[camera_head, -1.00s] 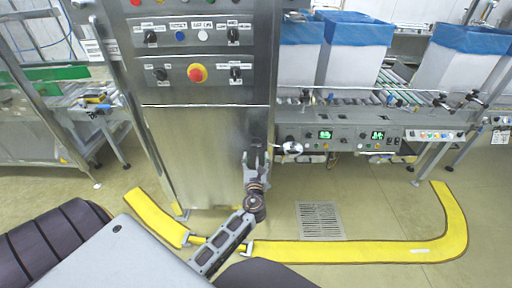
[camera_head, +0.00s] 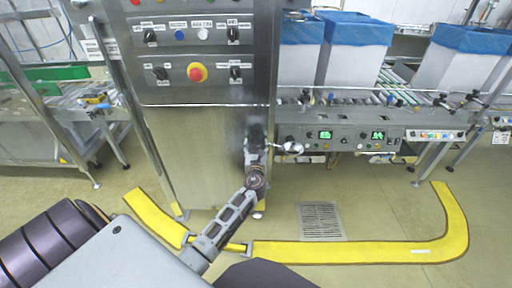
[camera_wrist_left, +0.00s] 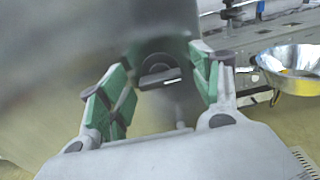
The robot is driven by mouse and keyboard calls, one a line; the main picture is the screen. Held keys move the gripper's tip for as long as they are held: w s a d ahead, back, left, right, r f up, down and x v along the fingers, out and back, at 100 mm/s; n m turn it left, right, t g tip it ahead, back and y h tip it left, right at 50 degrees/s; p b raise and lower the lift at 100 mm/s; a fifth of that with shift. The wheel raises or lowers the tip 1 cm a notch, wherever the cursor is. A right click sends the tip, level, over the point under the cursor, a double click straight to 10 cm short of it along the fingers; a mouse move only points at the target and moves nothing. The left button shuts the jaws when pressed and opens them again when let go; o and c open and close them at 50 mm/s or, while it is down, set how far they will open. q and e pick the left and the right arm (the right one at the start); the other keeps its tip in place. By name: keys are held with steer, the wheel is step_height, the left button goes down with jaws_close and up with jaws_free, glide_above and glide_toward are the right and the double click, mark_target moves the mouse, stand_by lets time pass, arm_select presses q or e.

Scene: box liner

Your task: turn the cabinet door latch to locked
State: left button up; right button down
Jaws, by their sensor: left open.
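The cabinet door (camera_head: 195,150) is a plain metal panel below the button rows in the head view. Its latch shows in the left wrist view as a dark round fitting with a flat handle (camera_wrist_left: 160,76), lying roughly level with a slight tilt. My left gripper (camera_wrist_left: 160,92) is open, with its green finger pads on either side of the latch and apart from it. In the head view the left gripper (camera_head: 255,148) is at the lower right of the cabinet front and hides the latch. My right gripper does not show.
A shiny metal bowl-like part (camera_wrist_left: 292,68) sticks out to the right of the gripper. The conveyor (camera_head: 350,132) with blue-lined boxes stands to the right. The cabinet carries buttons and a red emergency knob (camera_head: 197,72). Yellow floor tape (camera_head: 350,251) runs in front.

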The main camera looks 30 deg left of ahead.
arm_select(q)
steer(key=shift+a, duration=0.1)
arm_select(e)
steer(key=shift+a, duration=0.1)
arm_select(q)
steer(key=c, duration=0.9)
steer(key=shift+c, duration=0.6)
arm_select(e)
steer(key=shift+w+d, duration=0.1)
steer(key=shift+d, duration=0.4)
